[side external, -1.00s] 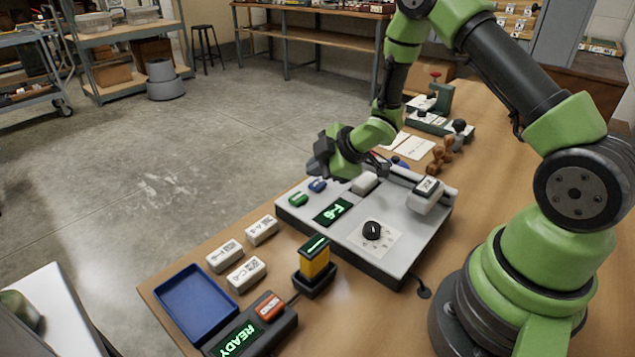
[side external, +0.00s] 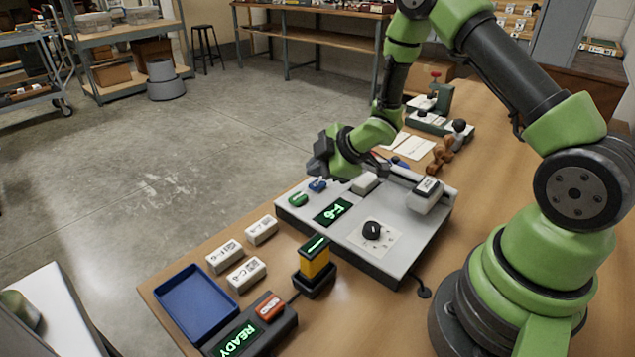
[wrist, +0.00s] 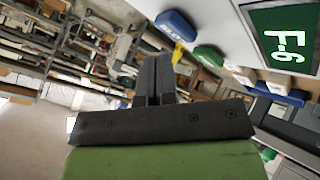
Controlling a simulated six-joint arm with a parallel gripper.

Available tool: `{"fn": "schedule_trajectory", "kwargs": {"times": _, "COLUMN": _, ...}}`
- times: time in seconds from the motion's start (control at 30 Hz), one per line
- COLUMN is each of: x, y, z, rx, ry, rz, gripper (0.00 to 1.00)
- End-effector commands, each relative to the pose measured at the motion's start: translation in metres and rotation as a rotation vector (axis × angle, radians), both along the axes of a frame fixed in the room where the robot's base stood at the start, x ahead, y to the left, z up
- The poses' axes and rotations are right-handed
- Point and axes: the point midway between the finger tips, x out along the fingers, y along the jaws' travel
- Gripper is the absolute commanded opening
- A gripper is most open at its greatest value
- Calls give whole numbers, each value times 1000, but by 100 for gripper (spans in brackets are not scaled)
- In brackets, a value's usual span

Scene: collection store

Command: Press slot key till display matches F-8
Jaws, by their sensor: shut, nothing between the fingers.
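The grey console (side external: 400,248) stands on the bench. Its display (side external: 333,212) shows green characters, and in the wrist view the display (wrist: 286,45) reads F-6. A blue key (side external: 317,186) and a green key (side external: 298,200) sit at the console's far left end. Both also show in the wrist view, the blue key (wrist: 175,24) above the green key (wrist: 208,58); I cannot read their lettering surely. My gripper (side external: 318,170) is shut and empty, above and close to the blue key. In the wrist view its fingers (wrist: 154,75) are together. Contact with a key cannot be told.
A black dial (side external: 373,230) and a raised labelled block (side external: 427,193) are on the console. Several white labelled blocks (side external: 246,273), a yellow-black lamp (side external: 316,262), a blue tray (side external: 196,302) and a unit reading READY (side external: 255,328) stand to the near left.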

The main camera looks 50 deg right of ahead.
Motion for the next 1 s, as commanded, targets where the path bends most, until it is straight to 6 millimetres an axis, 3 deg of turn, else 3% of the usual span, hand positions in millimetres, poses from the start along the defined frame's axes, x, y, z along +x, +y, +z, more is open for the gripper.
{"fn": "schedule_trajectory", "kwargs": {"times": 1.0, "x": 0, "y": 0, "z": -11, "rx": 0, "ry": 0, "rz": 0, "gripper": 0}}
